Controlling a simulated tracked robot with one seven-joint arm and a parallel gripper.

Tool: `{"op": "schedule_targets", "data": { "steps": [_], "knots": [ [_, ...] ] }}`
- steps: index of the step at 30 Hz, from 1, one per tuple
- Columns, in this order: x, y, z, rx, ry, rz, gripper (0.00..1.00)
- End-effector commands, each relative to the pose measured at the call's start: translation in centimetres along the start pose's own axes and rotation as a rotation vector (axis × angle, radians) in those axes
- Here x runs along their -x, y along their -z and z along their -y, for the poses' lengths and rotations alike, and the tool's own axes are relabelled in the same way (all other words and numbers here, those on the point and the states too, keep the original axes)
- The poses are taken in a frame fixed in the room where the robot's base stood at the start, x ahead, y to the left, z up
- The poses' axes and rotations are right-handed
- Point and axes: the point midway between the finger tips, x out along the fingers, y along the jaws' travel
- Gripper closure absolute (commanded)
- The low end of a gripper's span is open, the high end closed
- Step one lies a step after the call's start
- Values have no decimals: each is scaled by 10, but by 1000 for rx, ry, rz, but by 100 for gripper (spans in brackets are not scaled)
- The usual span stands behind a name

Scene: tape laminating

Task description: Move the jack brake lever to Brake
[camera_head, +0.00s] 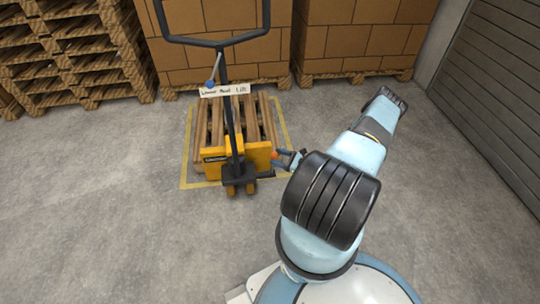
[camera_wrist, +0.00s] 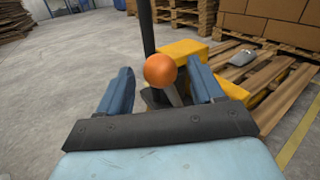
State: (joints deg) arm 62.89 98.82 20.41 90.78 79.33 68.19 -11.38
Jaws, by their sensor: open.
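The jack is yellow with a black mast and a looped handle (camera_head: 214,42), its forks under a wooden pallet. Its brake lever has an orange ball knob (camera_wrist: 160,70) on a short grey stem. The knob also shows in the head view (camera_head: 274,154), at the right side of the yellow body (camera_head: 262,158). My gripper (camera_wrist: 160,92) is open, with one blue finger on each side of the knob and stem. No finger visibly touches the knob in the wrist view. The lever's base is partly hidden behind my gripper.
The pallet (camera_head: 268,118) stands inside a yellow floor outline (camera_head: 184,160). Stacked pallets (camera_head: 70,60) and boxes (camera_head: 340,42) stand behind. The floor at left is clear.

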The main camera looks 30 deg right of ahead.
Motion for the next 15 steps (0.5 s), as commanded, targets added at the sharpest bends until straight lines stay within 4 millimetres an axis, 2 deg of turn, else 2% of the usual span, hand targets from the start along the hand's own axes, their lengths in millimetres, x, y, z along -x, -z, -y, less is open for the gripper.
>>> {"op": "schedule_targets", "data": {
  "steps": [1,6,15],
  "knots": [
    [-9,0,0,0,-2,1,34],
    [-31,0,0,0,-1,1,34],
    [-45,0,0,0,0,0,34]
  ]
}}
